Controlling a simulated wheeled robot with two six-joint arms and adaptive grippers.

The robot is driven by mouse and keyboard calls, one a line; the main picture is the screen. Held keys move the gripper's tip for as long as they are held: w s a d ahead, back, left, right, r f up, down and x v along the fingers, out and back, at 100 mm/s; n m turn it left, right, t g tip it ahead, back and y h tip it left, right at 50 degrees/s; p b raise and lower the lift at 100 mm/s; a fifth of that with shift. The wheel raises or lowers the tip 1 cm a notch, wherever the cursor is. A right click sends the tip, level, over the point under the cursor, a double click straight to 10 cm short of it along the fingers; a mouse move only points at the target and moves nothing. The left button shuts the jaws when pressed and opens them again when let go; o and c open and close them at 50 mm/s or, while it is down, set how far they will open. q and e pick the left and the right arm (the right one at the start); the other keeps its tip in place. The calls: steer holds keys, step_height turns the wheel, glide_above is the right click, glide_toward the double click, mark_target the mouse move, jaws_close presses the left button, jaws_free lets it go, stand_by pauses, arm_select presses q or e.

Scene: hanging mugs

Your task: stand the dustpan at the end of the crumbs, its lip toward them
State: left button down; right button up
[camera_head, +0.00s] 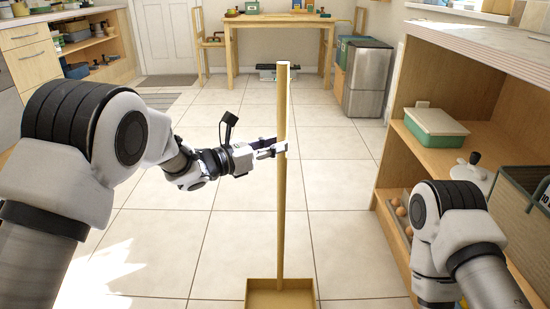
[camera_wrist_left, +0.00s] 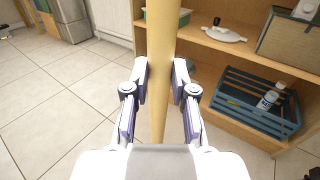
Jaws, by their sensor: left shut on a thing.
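The dustpan has a long upright tan handle (camera_head: 282,215) and a yellow-tan pan (camera_head: 280,299) at its foot, cut off by the bottom edge of the head view. My left gripper (camera_head: 274,149) is shut on the upper part of the handle. In the left wrist view the handle (camera_wrist_left: 159,115) runs between the two fingers of the left gripper (camera_wrist_left: 161,82). The lip of the pan cannot be made out, nor whether the pan touches the floor. I see no crumbs in either view. My right arm shows at the lower right, but its gripper is out of view.
A wooden shelf unit (camera_head: 436,160) stands at the right, holding a green box with a pale lid (camera_head: 436,121). A blue crate (camera_wrist_left: 250,103) with a bottle shows in the left wrist view. A table (camera_head: 280,20) and a grey bin (camera_head: 367,80) stand far back. Tiled floor between is clear.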

arm_select(q)
steer(key=w+f+b, duration=0.1)
steer(key=f, duration=0.1)
steer(key=w+f+b, duration=0.1)
steer(key=w, duration=0.1)
steer(key=shift+f+b, duration=0.3)
steer(key=shift+f, duration=0.1)
steer(key=c, duration=1)
jaws_free()
steer(key=shift+f, duration=0.1)
steer(key=shift+o, duration=0.2)
